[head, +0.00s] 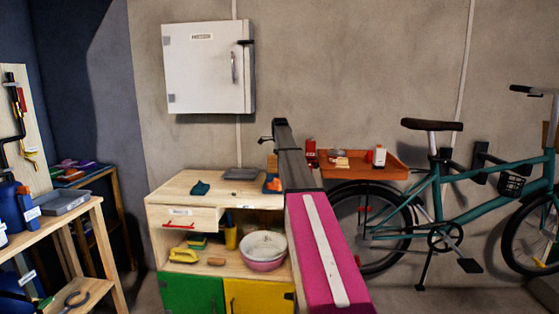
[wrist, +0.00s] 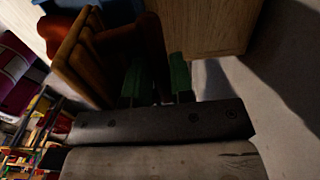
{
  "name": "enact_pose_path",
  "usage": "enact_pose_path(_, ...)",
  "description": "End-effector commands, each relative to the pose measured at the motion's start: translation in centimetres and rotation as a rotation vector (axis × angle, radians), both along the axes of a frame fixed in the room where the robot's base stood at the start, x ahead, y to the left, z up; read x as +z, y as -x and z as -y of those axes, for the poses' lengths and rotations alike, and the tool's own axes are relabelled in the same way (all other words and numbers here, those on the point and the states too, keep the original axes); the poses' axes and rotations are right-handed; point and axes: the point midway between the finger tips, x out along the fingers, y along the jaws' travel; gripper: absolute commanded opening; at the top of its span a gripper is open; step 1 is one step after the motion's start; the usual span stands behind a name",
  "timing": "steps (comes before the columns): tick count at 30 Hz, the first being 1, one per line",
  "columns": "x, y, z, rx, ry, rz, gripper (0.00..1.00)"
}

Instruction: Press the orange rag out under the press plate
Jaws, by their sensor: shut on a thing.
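A small orange and blue patch (head: 272,184), perhaps the orange rag, shows at the right of the wooden cabinet's top, beside my arm and partly hidden by it. A flat grey plate (head: 240,174) lies at the back of that top; I cannot tell if it is the press plate. My gripper is hidden behind my arm in the head view. In the wrist view my gripper's green fingers (wrist: 158,82) are close around the lower part of a dark reddish-brown thing (wrist: 148,42), which I cannot identify. Brown board-like pieces (wrist: 82,48) stand beside it.
A dark teal cloth (head: 201,188) lies on the wooden cabinet (head: 172,216). A pink-white bowl (head: 264,250) and yellow cup (head: 231,238) stand on its shelf. An orange wall tray (head: 385,170) and a teal bicycle (head: 440,205) are to the right. A workbench (head: 85,215) is left.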

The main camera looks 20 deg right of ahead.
Motion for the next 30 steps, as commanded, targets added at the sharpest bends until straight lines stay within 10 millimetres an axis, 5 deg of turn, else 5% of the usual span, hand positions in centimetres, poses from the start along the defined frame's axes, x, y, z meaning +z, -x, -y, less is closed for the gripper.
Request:
enact_pose_path(5,-0.7,-0.8,0.4,0.000,0.006,0.010,0.00)
enact_pose_path(6,-0.7,-0.8,0.4,0.000,0.006,0.010,0.35)
enact_pose_path(8,-0.7,-0.8,0.4,0.000,0.006,0.009,0.50)
enact_pose_path(20,0.1,-0.5,0.2,0.000,0.004,0.010,0.50)
enact_pose_path(30,4.9,-0.7,0.3,0.000,0.005,0.012,0.50)
